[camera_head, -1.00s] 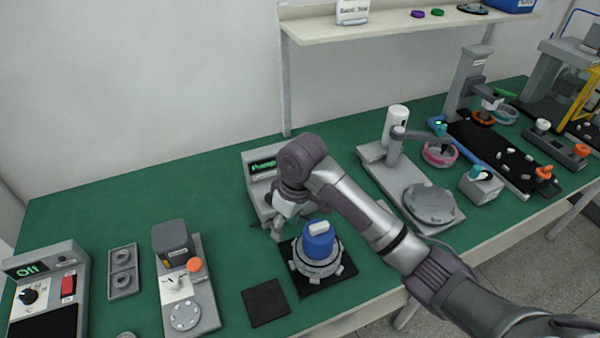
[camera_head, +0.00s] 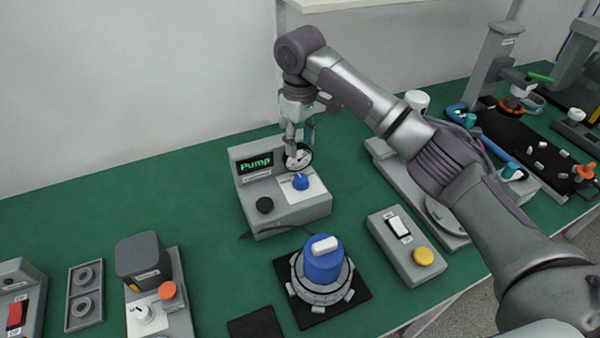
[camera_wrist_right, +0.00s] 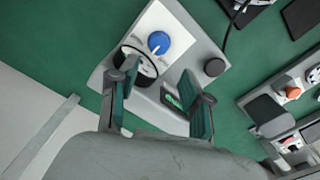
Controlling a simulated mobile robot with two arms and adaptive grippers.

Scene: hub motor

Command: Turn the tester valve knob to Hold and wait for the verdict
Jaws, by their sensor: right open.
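The tester (camera_head: 282,192) is a grey box on the green bench, with a green display (camera_head: 255,163) reading "Pump". Its blue valve knob (camera_head: 300,181) sits on a white plate, beside a round gauge (camera_head: 298,156) and a black knob (camera_head: 264,205). The right wrist view also shows the blue knob (camera_wrist_right: 158,42). My right gripper (camera_head: 299,148) is above the back of the tester, near the gauge, open and empty. In the right wrist view its fingers (camera_wrist_right: 160,88) are apart, with the blue knob beyond them and untouched. My left gripper is not in view.
A hub motor with a blue cap (camera_head: 322,260) stands on a black mat in front of the tester. A switch box with a yellow button (camera_head: 423,256) is to its right. Fixtures with orange knobs (camera_head: 167,290) stand left. A shelf (camera_head: 330,5) hangs behind.

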